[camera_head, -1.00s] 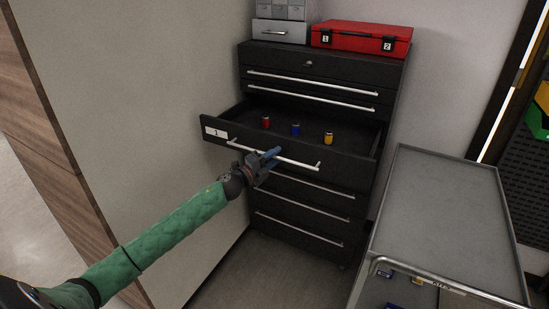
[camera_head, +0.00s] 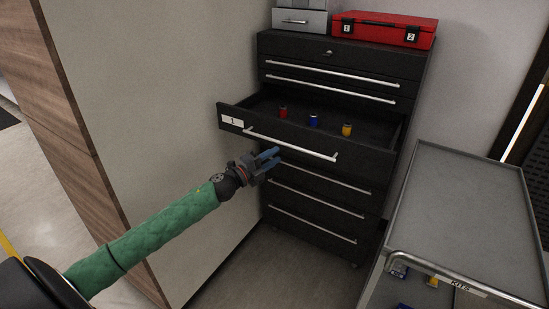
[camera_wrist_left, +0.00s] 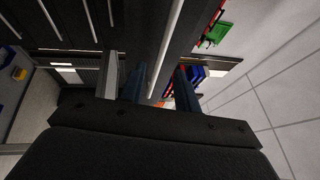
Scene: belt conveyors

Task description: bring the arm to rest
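My left gripper (camera_head: 270,158) reaches in from the left, in front of the black drawer cabinet (camera_head: 342,52). Its two blue fingers are apart and nothing is between them; they also show spread in the left wrist view (camera_wrist_left: 160,88). The gripper appears just below and left of the silver handle (camera_head: 290,145) of the pulled-out drawer labelled 1 (camera_head: 231,121), apart from it. In this drawer stand a red item (camera_head: 283,112), a blue item (camera_head: 313,120) and a yellow item (camera_head: 347,130). My right gripper is in neither view.
A red case (camera_head: 383,29) and a grey drawer box (camera_head: 300,21) sit on the cabinet. A grey cart (camera_head: 465,205) stands to the right, with small items on its lower level. A pale wall panel (camera_head: 150,100) is on the left. Floor shows between cabinet and cart.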

